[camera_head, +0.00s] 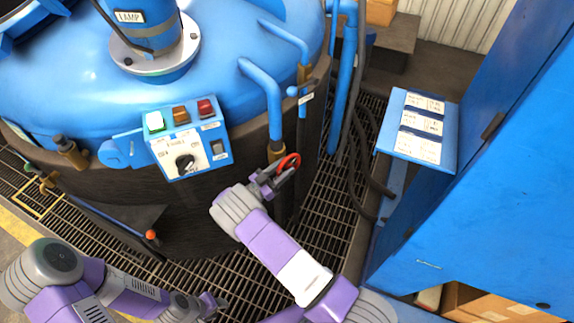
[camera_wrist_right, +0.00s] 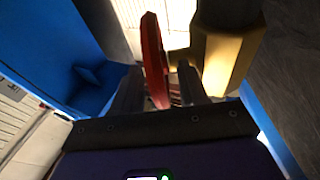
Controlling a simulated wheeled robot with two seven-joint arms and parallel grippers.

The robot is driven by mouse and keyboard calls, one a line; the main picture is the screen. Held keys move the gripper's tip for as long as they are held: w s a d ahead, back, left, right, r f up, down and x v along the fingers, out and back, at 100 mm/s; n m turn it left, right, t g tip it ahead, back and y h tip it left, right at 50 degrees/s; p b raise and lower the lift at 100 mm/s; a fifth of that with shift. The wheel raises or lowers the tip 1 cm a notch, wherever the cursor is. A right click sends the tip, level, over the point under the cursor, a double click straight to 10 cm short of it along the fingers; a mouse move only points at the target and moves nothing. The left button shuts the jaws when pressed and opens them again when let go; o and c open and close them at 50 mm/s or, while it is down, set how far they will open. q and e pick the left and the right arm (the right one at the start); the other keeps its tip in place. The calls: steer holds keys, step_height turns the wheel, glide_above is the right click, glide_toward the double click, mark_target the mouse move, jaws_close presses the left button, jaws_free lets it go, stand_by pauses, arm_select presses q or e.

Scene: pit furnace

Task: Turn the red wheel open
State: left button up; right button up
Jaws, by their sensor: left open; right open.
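The red wheel (camera_head: 284,163) sits on a brass valve under a bent blue pipe on the furnace's side. My right gripper (camera_head: 273,176) is at the wheel. In the right wrist view the red wheel (camera_wrist_right: 154,60) shows edge-on, its lower part between the two open fingers of my right gripper (camera_wrist_right: 160,88). The brass fitting (camera_wrist_right: 222,50) is just right of it there. I cannot tell whether a finger touches the wheel. My left gripper (camera_head: 213,303) is open, low in the head view, far from the wheel.
The blue furnace (camera_head: 70,85) carries a control panel (camera_head: 187,145) with buttons and a knob. A blue label stand (camera_head: 418,130) and a large blue cabinet (camera_head: 480,220) are at the right. Black hoses (camera_head: 352,130) hang between them and the furnace. Floor grating surrounds the base.

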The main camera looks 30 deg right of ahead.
steer(key=shift+v, duration=2.75)
steer(key=shift+r+p, duration=0.1)
steer(key=shift+p, duration=0.25)
